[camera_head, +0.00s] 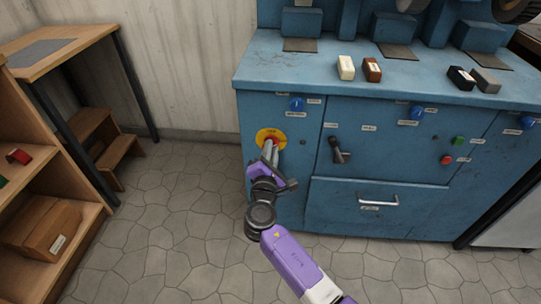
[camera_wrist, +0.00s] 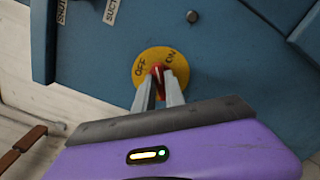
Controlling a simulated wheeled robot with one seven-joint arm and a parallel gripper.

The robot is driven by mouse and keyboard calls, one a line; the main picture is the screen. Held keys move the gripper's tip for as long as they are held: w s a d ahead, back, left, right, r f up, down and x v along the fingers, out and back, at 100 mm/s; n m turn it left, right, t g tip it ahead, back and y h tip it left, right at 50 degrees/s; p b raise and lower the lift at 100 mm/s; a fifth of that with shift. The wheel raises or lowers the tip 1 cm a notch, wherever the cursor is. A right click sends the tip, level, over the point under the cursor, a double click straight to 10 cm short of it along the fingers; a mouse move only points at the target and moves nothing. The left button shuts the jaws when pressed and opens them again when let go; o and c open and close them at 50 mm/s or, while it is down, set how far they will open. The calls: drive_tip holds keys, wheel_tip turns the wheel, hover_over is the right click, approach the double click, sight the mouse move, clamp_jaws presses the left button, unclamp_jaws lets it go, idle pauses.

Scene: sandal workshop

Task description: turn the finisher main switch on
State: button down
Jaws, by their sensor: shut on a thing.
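The finisher main switch is a red handle (camera_wrist: 157,72) on a round yellow plate (camera_wrist: 146,62) marked OFF and ON. In the head view the yellow plate (camera_head: 263,134) is at the left of the blue cabinet front. My gripper (camera_wrist: 159,88) is shut on the red handle, one finger on each side of it. In the head view my gripper (camera_head: 270,151) reaches up to the plate and covers part of the switch. In the wrist view the handle's top end lies between the two words. I cannot tell its exact setting.
The blue finisher cabinet (camera_head: 330,112) has blue knobs, a black lever (camera_head: 339,150), green and red buttons and a drawer handle (camera_head: 378,201). Several small blocks lie on its top. A wooden shelf (camera_head: 75,250) and a table (camera_head: 62,45) stand at left.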

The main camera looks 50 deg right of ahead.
drive_tip(key=shift+s+f+m+b, duration=0.1)
drive_tip(key=shift+f+m+b, duration=0.1)
drive_tip(key=shift+m+b, duration=1.5)
drive_tip(key=shift+f+m+b, duration=0.15)
drive_tip(key=shift+m+b, duration=1.1)
drive_tip(key=shift+m, duration=0.85)
drive_tip(key=c, duration=1.4)
unclamp_jaws()
drive_tip(key=shift+r, duration=0.1)
drive_tip(key=p+v, duration=0.1)
drive_tip(key=v, duration=0.6)
drive_tip(key=shift+s+a, duration=0.25)
drive_tip(key=shift+a, duration=0.1)
